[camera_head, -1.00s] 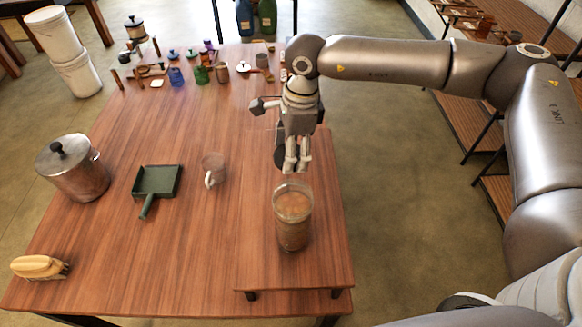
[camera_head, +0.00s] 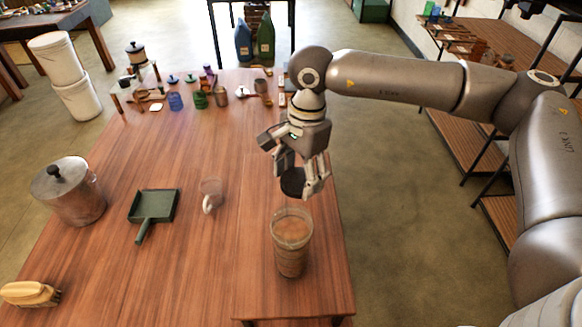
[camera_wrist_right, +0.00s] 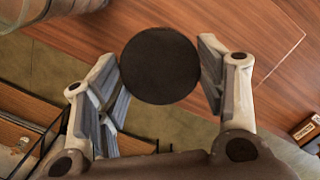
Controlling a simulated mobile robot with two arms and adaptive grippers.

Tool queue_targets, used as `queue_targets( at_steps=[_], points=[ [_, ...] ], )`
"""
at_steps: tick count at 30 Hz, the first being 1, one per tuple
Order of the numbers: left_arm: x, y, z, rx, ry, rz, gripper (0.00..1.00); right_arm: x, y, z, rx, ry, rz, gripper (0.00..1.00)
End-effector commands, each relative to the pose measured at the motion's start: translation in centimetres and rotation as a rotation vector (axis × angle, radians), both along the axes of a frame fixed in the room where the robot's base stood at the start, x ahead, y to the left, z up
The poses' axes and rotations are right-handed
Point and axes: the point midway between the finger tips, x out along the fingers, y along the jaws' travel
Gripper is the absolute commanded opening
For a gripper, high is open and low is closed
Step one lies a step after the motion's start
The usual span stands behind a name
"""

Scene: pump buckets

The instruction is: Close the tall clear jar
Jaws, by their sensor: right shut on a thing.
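The tall clear jar (camera_head: 291,258) stands upright on the raised board near the table's right front, with tan contents and an open top. My right gripper (camera_head: 300,180) is shut on a round black lid (camera_head: 292,182), which also shows as a dark disc between the two fingers in the right wrist view (camera_wrist_right: 160,66). The lid is behind the jar's rim in the head view, apart from it and seemingly above the board. The lid's far edge is partly hidden by the fingers. My left gripper is not in view.
A green dustpan (camera_head: 153,205), a metal pot (camera_head: 70,192) and a brush (camera_head: 30,293) lie farther left. Several small jars and utensils crowd the table's far end. Bare wood surrounds the jar.

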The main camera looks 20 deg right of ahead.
Motion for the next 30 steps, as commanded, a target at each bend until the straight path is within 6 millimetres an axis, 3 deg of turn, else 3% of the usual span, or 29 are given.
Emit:
queue_targets(
  at_steps=[9, 15, 21, 30],
  points=[
    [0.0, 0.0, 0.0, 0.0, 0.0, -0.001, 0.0, -4.4, -1.8, 1.1, 0.0, 0.007, 0.716, 0.52],
    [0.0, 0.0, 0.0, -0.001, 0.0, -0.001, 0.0, -6.0, -2.6, 1.5, 0.005, 0.013, 1.01, 0.52],
    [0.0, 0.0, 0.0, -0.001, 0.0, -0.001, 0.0, -6.7, -2.9, 1.7, 0.01, 0.019, 1.129, 0.52],
    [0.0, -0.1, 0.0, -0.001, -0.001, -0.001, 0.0, -6.7, -2.9, 1.7, 0.011, 0.019, 1.143, 0.52]
  ],
)
